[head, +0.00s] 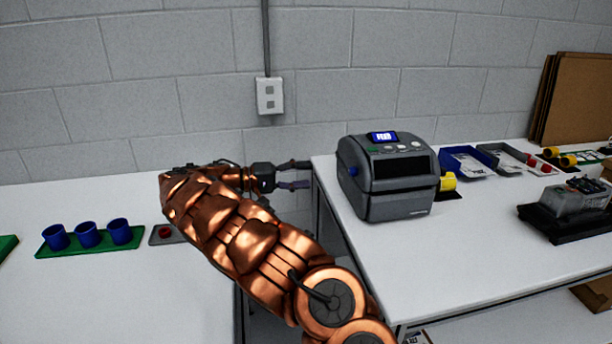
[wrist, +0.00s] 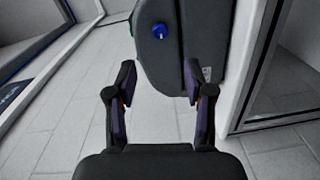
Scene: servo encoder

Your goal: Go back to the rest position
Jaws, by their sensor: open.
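My gripper (head: 296,175) is at the end of my copper-coloured arm in the head view. It is near the gap between the two white tables, beside the left edge of the right table. In the wrist view my gripper (wrist: 160,98) has its two fingers apart, with nothing held between them. The grey label printer (head: 392,180) stands on the right table, to the right of my gripper. Its side and blue knob (wrist: 159,30) show beyond the fingers in the wrist view. The fingers look apart from it.
The left table (head: 110,290) bears a green tray (head: 90,244) with blue cups (head: 88,235) and a small grey plate with a red part (head: 165,233). The right table (head: 460,250) bears a blue bin (head: 468,163), a yellow part (head: 447,182) and a black device (head: 572,208).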

